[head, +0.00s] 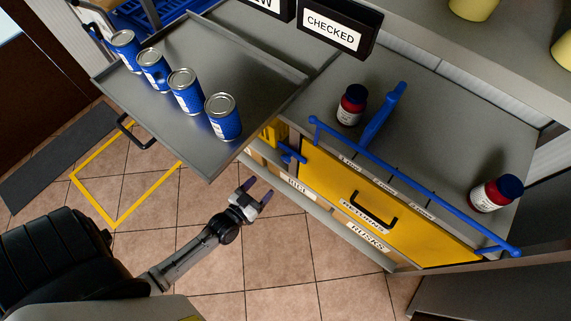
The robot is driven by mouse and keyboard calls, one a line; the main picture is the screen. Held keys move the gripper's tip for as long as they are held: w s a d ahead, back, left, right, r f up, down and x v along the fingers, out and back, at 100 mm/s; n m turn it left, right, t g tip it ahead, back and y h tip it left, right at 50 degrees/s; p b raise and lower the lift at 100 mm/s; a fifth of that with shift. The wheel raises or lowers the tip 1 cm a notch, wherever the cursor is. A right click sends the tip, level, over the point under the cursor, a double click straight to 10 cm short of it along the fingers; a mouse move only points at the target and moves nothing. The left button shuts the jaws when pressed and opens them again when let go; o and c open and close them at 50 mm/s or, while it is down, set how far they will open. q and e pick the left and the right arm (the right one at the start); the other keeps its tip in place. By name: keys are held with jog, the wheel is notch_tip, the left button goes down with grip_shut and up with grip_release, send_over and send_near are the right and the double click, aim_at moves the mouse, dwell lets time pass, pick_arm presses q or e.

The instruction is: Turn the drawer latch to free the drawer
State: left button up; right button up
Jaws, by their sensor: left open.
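The yellow drawer (400,220) sits in the front of the grey counter, flush with it, with a dark handle and a label that appears to read RETURNS. A small blue piece that looks like the drawer latch (291,152) is at the drawer's upper left corner. My left gripper (259,191) is open and empty, below and to the left of the latch, with a clear gap between them. Its fingers point up and to the right in the picture. My right gripper is not in view.
A grey tray (185,136) with several blue cans juts out to the left, above the floor. A blue rail (400,185) runs along the counter's front edge. Two dark red jars with blue lids (351,105) and a blue bar (383,115) are on the counter. Tiled floor below is open.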

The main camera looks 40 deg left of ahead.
aim_at(284, 161)
pick_arm(q)
jog(key=w+b, duration=0.1)
jog(key=w, duration=0.3)
jog(key=w+a+b, duration=0.1)
jog(key=w, duration=0.4)
jog(key=w+f+b, duration=0.1)
jog(key=w+b, duration=0.1)
jog(key=w, duration=0.2)
jog(key=shift+w+a, duration=0.15)
jog(key=shift+w, duration=0.15)
jog(key=shift+c, duration=0.2)
jog(key=c, duration=0.4)
jog(key=shift+r, duration=0.1)
jog(key=c, duration=0.5)
